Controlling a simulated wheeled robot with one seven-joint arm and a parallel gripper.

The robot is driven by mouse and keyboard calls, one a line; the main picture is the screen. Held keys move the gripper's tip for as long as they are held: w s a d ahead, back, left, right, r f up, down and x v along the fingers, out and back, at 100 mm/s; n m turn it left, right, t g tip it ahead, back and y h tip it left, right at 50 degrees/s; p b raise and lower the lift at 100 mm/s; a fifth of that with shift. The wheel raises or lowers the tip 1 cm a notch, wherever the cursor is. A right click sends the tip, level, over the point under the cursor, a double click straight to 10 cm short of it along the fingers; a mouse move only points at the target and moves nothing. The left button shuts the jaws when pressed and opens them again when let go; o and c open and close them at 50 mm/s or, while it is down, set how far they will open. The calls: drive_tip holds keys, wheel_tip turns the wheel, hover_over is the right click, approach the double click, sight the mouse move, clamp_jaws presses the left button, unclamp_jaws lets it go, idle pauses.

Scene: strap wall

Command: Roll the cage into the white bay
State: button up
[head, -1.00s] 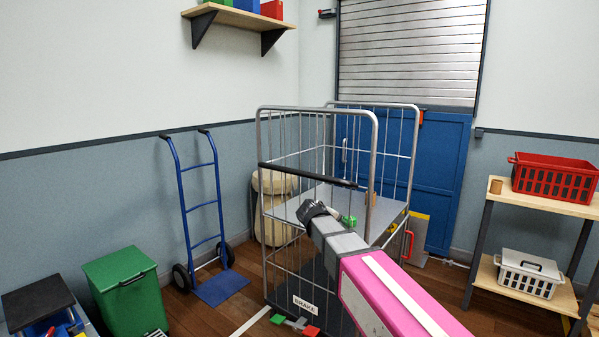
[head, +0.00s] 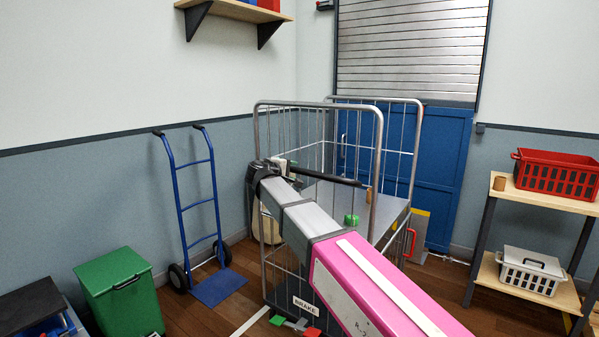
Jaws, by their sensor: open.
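The cage (head: 379,130) is a grey wire roll cage standing upright in the middle of the head view. Its black push bar (head: 335,180) crosses the near side. A BRAKE label (head: 304,305) sits low on the frame, above a green pedal (head: 277,320) and a red pedal (head: 312,332). My gripper (head: 282,166) is open at the left part of the push bar; whether the bar lies between the fingers I cannot tell. My arm hides part of the cage's near side. A white floor line (head: 250,321) shows at the cage's lower left; the bay's full outline is not visible.
A blue hand truck (head: 198,205) and a green bin (head: 118,290) stand left. A shelf (head: 545,195) with a red crate (head: 556,174) and a white basket (head: 530,270) stands right. A blue door (head: 440,165) is behind the cage. Some floor shows between hand truck and cage.

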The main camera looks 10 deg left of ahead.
sight(300, 170)
drive_tip(key=x, duration=0.5)
drive_tip(key=shift+w+d+f, duration=0.1)
drive_tip(key=shift+w+f, duration=0.05)
drive_tip(key=shift+w, duration=0.2)
clamp_jaws()
